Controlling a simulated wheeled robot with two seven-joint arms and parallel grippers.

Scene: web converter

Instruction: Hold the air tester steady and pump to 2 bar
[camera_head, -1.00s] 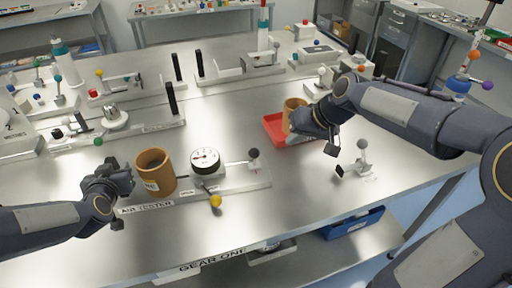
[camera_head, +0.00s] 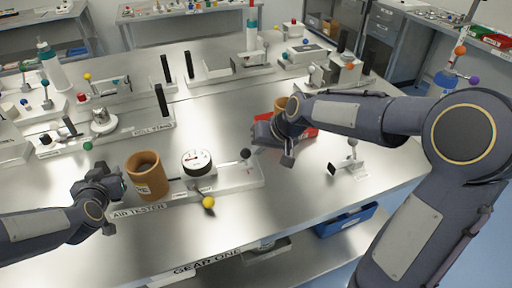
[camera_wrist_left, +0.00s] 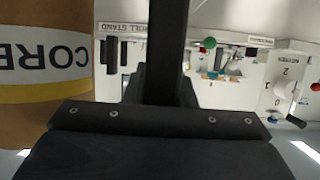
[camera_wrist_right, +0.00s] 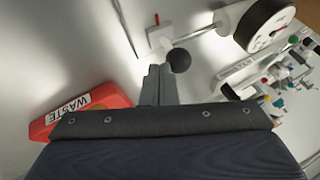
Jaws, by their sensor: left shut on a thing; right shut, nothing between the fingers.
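The air tester (camera_head: 228,181) is a pale base with a round gauge (camera_head: 197,161), a yellow-knobbed lever in front and a black ball knob (camera_head: 246,153) on a handle at its right end. A brown core (camera_head: 147,176) stands upright at its left end. My left gripper (camera_head: 121,187) is shut at that left end, beside the core; its grip point is hidden. The left wrist view shows the core (camera_wrist_left: 45,60) close by. My right gripper (camera_head: 254,143) is shut and empty near the black knob. In the right wrist view the knob (camera_wrist_right: 179,60) appears just beyond the fingertips; contact is unclear.
A red waste tray (camera_wrist_right: 88,112) lies close to my right gripper, with a brown core (camera_head: 281,104) at it, partly hidden by my arm. A small white stand (camera_head: 350,163) is to the right.

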